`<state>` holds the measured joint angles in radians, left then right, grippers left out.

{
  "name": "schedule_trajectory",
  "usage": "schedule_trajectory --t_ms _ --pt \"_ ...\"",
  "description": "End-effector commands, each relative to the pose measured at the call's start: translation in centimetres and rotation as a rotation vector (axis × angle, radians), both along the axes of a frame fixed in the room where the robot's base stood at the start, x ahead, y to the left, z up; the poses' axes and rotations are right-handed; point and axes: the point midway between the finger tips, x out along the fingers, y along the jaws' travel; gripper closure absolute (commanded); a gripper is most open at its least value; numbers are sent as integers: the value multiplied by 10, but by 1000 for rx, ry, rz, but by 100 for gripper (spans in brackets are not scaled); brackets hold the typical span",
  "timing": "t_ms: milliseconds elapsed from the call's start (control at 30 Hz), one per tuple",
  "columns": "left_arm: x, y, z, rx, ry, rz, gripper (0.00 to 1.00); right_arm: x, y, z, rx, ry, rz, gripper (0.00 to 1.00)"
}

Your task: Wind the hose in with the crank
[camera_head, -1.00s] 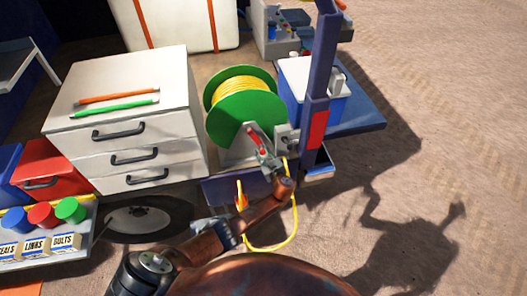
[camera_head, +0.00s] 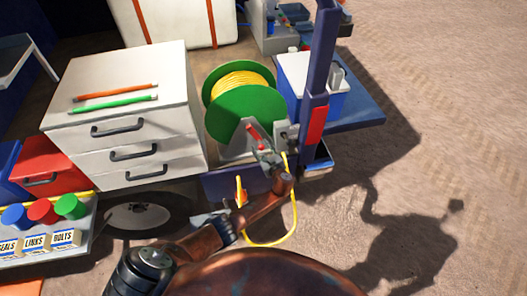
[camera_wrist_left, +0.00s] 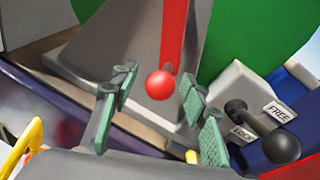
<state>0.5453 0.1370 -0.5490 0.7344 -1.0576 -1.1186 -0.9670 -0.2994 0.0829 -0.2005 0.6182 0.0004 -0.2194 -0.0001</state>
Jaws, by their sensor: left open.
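The hose reel has green flanges (camera_head: 258,103) and yellow hose (camera_head: 241,83) wound on it. Its red crank (camera_head: 254,134) is at the near side, and its red ball knob (camera_wrist_left: 160,85) shows in the left wrist view. My left gripper (camera_head: 264,151) is at the crank. In the left wrist view its open green-padded fingers (camera_wrist_left: 158,100) stand on either side of the knob, with gaps on both sides. A black-knobbed lever (camera_wrist_left: 281,147) with FREE and LOCK labels is right of the fingers. A yellow hose loop (camera_head: 293,220) hangs below the reel. My right gripper is not seen.
A white drawer unit (camera_head: 125,120) with two pencils on top stands left of the reel. A blue post (camera_head: 317,90) with a red patch and a blue-white box (camera_head: 300,70) are close on the right. Open ground lies farther right.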

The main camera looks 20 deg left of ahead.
Motion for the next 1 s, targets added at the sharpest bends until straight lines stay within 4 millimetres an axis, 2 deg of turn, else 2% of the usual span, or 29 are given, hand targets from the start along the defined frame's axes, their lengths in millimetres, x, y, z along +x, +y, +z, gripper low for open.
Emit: schedule_trajectory --t_ms 167,400,600,800,1000 --pt "-14 -14 3 -4 0 -2 59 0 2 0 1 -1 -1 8" --pt "-50 -49 15 -6 1 -1 59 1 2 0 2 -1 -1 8" --pt "-73 -71 23 -4 2 -2 59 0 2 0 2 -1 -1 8" --pt "-82 -79 27 -1 1 1 59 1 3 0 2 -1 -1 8" --pt "-83 -80 27 0 1 0 59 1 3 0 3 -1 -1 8"
